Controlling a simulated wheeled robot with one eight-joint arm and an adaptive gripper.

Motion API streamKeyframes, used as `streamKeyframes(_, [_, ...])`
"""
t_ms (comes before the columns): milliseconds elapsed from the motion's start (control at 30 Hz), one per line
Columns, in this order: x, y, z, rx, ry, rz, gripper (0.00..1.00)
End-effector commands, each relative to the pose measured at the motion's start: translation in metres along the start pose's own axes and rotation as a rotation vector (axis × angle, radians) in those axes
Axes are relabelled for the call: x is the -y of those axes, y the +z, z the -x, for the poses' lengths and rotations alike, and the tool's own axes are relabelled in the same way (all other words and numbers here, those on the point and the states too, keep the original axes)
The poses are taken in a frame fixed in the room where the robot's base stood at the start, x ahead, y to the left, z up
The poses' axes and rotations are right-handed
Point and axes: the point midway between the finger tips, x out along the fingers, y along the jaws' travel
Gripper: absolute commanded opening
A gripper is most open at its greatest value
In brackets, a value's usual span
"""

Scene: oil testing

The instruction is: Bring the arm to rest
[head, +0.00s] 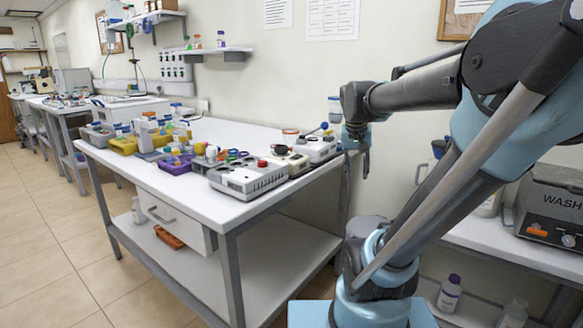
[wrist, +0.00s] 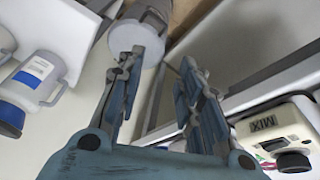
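My arm reaches across the right half of the head view, bent at the elbow. My gripper (head: 364,160) hangs pointing down beside the right end of the white workbench (head: 262,228), near the wall. In the wrist view, the two blue-grey fingers of my gripper (wrist: 160,62) stand apart with a clear gap. Nothing is held between them. A grey cylindrical shape shows beyond the left fingertip; I cannot tell what it is.
The workbench carries a grey device (head: 248,179), a purple tray (head: 176,164) and a yellow tray (head: 124,145). A MIX device (wrist: 270,130) shows at the wrist view's right. A WASH device (head: 553,208) stands on the right table. Floor at left is clear.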

Motion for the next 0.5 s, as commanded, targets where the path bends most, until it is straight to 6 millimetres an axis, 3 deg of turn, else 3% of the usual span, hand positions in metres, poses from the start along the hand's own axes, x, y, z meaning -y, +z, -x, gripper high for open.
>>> streamKeyframes(33, [-0.003, 0.021, -0.008, 0.011, -0.009, 0.016, 0.33])
streamKeyframes(300, [-0.009, 0.123, -0.055, 0.068, -0.073, 0.129, 0.33])
streamKeyframes(500, [-0.007, 0.179, -0.087, 0.094, -0.115, 0.198, 0.33])
